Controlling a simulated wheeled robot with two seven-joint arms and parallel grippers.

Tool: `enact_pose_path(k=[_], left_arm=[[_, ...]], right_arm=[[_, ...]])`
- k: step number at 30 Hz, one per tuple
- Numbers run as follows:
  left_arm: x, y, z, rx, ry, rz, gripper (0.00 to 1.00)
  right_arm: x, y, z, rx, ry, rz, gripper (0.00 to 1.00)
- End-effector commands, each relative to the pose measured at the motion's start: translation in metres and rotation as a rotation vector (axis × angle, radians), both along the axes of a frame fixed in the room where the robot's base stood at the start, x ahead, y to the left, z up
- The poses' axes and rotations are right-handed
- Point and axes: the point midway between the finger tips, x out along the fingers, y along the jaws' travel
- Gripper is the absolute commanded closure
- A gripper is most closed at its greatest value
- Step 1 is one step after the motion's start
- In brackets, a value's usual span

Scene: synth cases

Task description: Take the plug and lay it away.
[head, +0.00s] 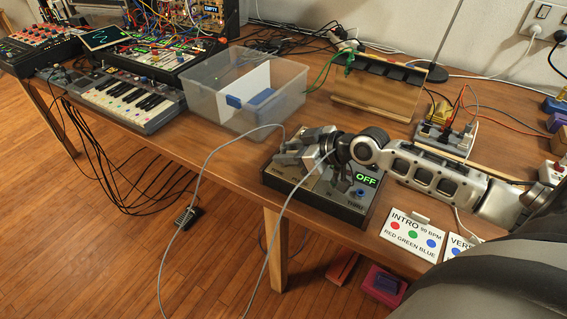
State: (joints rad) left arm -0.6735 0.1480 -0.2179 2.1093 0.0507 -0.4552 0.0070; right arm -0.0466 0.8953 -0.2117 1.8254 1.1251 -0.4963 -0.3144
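My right gripper (283,152) reaches in from the right, low over a dark box (340,207) with a green lit "OFF" display (366,180). Its fingers point left, and I cannot tell whether they are apart or closed on something. A grey cable (208,160) runs up from the floor and ends at the gripper's far side. Another grey cable stretch (283,215) runs from the gripper's wrist down over the table's front edge. A plug is not clearly visible; the gripper may hide it. My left gripper is not in view.
A clear plastic bin (203,100) with blue items stands behind left of the gripper. A wooden rack (372,95) is behind it. A keyboard (128,100) is at left.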

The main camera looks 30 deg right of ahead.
Motion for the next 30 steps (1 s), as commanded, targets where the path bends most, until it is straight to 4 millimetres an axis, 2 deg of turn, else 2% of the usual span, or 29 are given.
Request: enact_pose_path(k=[3,6,7,17,30], left_arm=[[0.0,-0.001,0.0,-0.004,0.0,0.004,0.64],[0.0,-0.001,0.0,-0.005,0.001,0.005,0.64],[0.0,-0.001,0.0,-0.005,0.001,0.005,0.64],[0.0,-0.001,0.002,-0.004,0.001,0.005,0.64],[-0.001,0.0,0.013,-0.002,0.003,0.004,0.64]], right_arm=[[0.0,0.0,0.0,0.0,0.0,0.0,0.68],[0.0,0.0,0.0,0.0,0.0,0.0,0.96],[0.0,0.0,0.0,0.0,0.0,0.0,1.0],[0.0,0.0,0.002,0.0,-0.001,0.0,1.0],[0.0,0.0,0.016,0.0,-0.002,0.0,1.0]])
